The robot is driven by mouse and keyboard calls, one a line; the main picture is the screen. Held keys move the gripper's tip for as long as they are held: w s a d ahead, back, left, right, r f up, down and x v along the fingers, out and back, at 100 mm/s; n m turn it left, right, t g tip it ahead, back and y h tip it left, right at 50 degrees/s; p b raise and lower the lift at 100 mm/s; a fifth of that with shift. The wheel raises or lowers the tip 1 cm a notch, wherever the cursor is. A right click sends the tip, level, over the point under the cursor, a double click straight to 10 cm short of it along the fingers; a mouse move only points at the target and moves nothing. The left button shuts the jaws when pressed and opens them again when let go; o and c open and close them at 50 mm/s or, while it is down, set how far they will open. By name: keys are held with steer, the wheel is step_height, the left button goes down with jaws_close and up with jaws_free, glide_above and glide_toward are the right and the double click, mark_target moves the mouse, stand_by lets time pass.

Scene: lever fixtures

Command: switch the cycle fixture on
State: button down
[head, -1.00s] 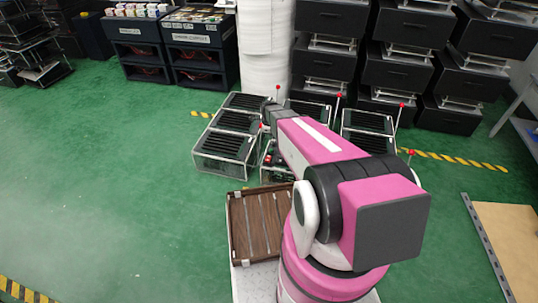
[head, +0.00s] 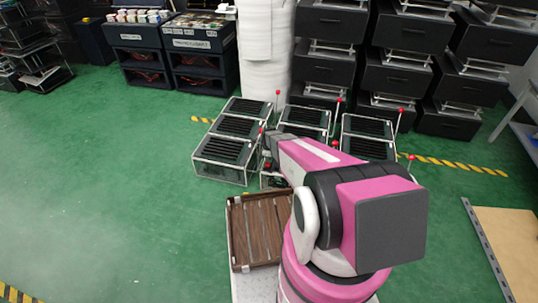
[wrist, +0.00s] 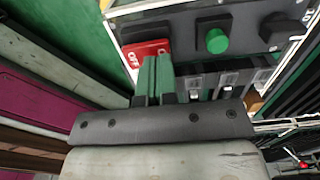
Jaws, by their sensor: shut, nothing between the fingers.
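In the wrist view a grey control panel (wrist: 185,18) lies ahead of my fingers. In the head view my arm hides most of this panel, and my gripper is small at the arm's far end. I cannot read which fixture is named cycle.
Several clear-sided fixtures with black slatted tops (head: 225,149) stand around the arm's end, some with upright red-tipped levers (head: 337,104). A brown slatted tray (head: 256,232) is close to my base. Black drawer stacks stand behind. Green floor at left is clear.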

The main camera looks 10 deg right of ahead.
steer(key=shift+f, duration=0.35)
steer(key=shift+f, duration=0.25)
steer(key=shift+s, duration=0.1)
steer(key=shift+s+a+r, duration=0.25)
steer(key=shift+s+a, duration=0.05)
steer(key=shift+s, duration=0.3)
